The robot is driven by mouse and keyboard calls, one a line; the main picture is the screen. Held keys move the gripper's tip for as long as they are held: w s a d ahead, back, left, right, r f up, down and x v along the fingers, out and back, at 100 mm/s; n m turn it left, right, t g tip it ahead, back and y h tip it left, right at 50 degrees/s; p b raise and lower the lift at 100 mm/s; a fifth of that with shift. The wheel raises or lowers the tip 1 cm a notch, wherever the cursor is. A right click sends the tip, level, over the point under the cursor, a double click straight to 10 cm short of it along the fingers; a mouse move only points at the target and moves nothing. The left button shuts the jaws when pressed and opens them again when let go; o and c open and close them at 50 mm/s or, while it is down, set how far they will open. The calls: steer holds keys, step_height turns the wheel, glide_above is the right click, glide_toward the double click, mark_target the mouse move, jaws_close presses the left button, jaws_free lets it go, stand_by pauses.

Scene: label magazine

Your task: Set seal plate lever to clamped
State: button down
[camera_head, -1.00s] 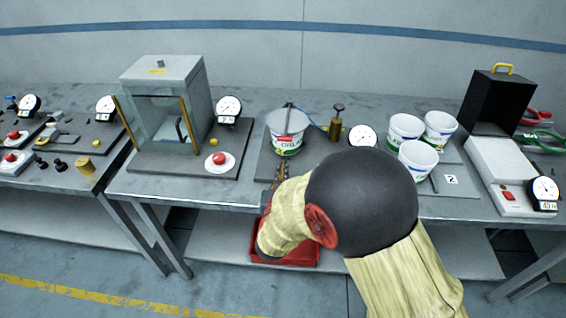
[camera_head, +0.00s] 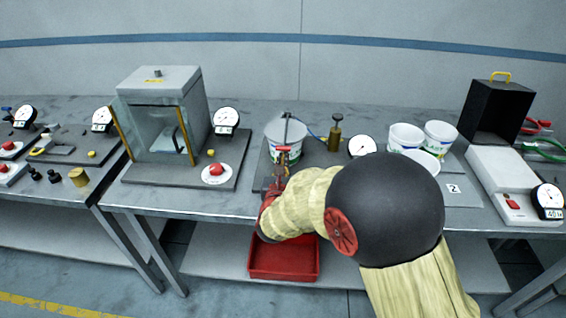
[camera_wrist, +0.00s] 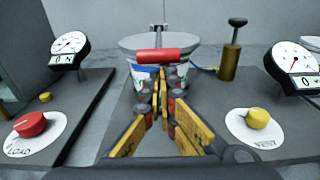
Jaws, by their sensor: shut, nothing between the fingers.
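A round grey seal plate (camera_head: 285,127) sits on a white tub; it also shows in the wrist view (camera_wrist: 160,40). The lever's red handle (camera_wrist: 158,54) lies crosswise at the plate's near edge in the wrist view, with a thin arm behind it at the plate's back. The handle shows small in the head view (camera_head: 283,149). My gripper (camera_wrist: 160,76) is shut and empty, with its fingertips just below and in front of the red handle. I cannot tell whether they touch it. The tub's front is partly hidden by the fingers.
A red LOAD button (camera_wrist: 30,124) is on the left and a yellow VENT button (camera_wrist: 257,118) on the right. A brass plunger (camera_wrist: 230,55) and a gauge (camera_wrist: 292,66) stand right of the tub. Several white tubs (camera_head: 405,137) stand farther right.

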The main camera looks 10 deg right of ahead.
stand_by(0.3)
steer(key=r+p, duration=0.1)
steer(key=p, duration=0.1)
steer(key=shift+s+r+g+p, duration=0.1)
steer(key=shift+r+g+p, duration=0.15)
steer(key=shift+g+p, duration=0.15)
